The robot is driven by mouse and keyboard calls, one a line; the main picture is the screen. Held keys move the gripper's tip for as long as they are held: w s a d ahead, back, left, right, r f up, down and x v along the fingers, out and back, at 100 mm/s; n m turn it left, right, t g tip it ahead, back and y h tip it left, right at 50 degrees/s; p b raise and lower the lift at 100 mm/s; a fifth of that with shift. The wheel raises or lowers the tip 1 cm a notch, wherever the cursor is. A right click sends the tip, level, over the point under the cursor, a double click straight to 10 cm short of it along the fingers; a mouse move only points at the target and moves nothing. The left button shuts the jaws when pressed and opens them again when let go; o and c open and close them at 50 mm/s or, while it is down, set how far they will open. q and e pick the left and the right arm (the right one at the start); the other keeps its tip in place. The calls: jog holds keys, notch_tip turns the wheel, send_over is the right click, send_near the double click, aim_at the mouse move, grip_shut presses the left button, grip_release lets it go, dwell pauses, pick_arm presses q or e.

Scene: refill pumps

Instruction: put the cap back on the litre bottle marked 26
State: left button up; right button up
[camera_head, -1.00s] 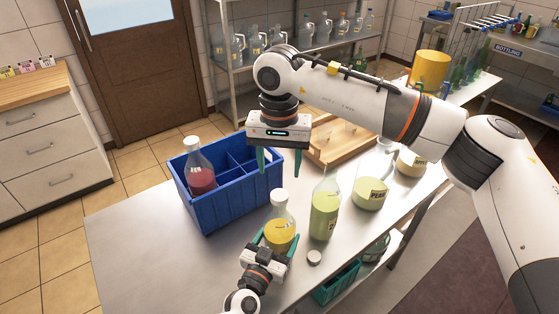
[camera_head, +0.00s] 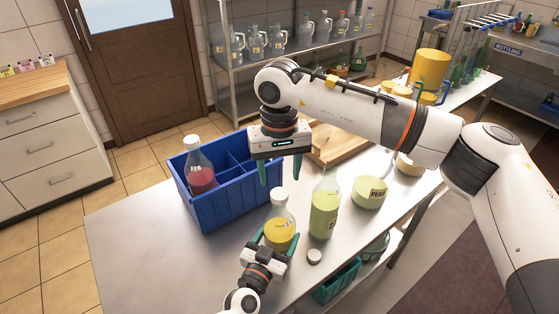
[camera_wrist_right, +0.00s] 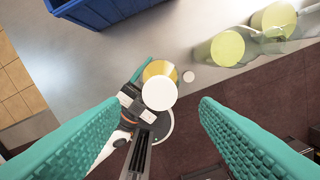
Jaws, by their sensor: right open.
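A bottle of yellow liquid with a white cap on top (camera_head: 280,232) stands on the steel table; its number is not readable. In the right wrist view the white cap (camera_wrist_right: 158,94) shows between my fingers, farther down. My left gripper (camera_head: 275,240) has its teal fingers around the lower part of this bottle, closed on its sides. My right gripper (camera_head: 280,172) is open and empty above the bottle, pointing down. A loose grey-white cap (camera_head: 314,256) lies on the table. A bottle of green liquid (camera_head: 324,215), seemingly uncapped, stands to the right; its mark is unclear.
A blue divided crate (camera_head: 215,210) holds a capped red bottle (camera_head: 201,175) on the left. A jug of pale green liquid (camera_head: 369,190) and a wooden tray (camera_head: 340,146) stand behind. Free steel table (camera_head: 150,250) lies at front left.

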aim_at(279, 194)
jog(key=shift+f, duration=2.65)
jog(key=shift+c, duration=0.4)
jog(key=c, duration=1)
